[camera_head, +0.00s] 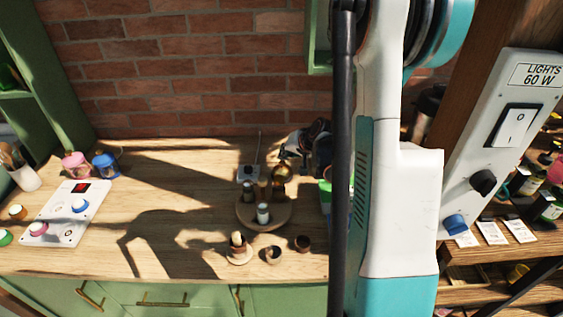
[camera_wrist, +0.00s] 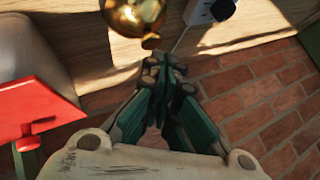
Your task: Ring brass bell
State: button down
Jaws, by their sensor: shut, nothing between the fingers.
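The brass bell (camera_wrist: 135,14) shows at the top of the wrist view, cut off by the frame edge, as a shiny rounded gold shape. In the head view a brass shape that looks like the bell (camera_head: 281,188) stands at the back right of a round wooden tray (camera_head: 264,222). My gripper (camera_wrist: 163,62) is shut and empty, its fingertips just beside the bell; whether they touch it I cannot tell. In the head view my gripper (camera_head: 285,156) is right above the bell, partly hidden by my arm.
Small bottles (camera_head: 263,212) stand on the tray, with small wooden cups (camera_head: 272,256) in front. A white box with a black knob (camera_head: 248,173) is behind. A red-edged grey object (camera_wrist: 38,95) is left in the wrist view. The brick wall (camera_head: 200,90) is close behind.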

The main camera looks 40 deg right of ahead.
jog(key=shift+f+b, duration=0.45)
dwell(0.4)
jog(key=shift+r, duration=0.55)
jog(key=shift+r+p, duration=0.1)
jog(key=shift+p, duration=0.2)
notch_tip(320, 180, up, 6)
jog(key=p, duration=0.3)
jog(key=shift+p, duration=0.3)
dwell(0.6)
